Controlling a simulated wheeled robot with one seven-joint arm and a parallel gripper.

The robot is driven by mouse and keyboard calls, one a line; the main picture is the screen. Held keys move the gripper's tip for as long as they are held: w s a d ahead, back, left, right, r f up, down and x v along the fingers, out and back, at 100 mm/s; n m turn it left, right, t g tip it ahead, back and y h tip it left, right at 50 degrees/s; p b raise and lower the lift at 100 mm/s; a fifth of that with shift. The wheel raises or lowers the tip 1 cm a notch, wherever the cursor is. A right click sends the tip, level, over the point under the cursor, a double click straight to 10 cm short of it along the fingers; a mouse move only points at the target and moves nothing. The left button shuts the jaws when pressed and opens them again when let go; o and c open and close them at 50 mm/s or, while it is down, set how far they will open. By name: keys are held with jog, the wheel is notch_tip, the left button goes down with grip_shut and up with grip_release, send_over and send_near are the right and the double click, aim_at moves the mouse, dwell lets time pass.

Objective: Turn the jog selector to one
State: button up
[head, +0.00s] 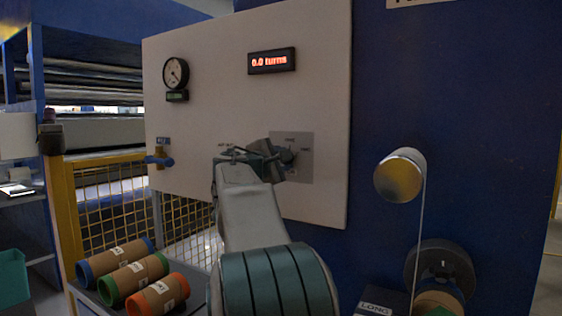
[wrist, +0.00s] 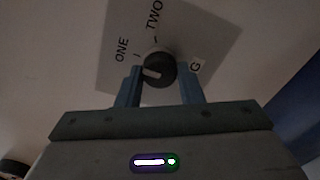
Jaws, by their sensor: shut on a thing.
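The jog selector is a dark round knob (wrist: 160,66) on a grey label plate (wrist: 112,72); the plate also shows in the head view (head: 306,165). In the wrist view ONE is printed at the knob's upper left, TWO above it, and a label ending in G at its right, partly hidden. A pale mark on the knob's face lies toward its left side; its exact setting is hard to tell. My gripper (wrist: 161,76) has one finger on each side of the knob and is shut on it. In the head view my gripper (head: 277,160) partly covers the knob.
The white panel (head: 215,115) carries a round gauge (head: 175,73), a red display (head: 271,60) reading 0.0 turns, and a blue-handled valve (head: 160,158). Several cardboard rolls (head: 133,276) lie at lower left. A metal roller (head: 399,175) sticks out at right.

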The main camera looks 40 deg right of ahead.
jog(key=o, duration=1)
jog(key=shift+s+d, duration=0.1)
jog(key=shift+d, duration=0.05)
jog(key=shift+c, duration=0.2)
jog(key=b+v, duration=0.1)
jog(key=v, duration=1.3)
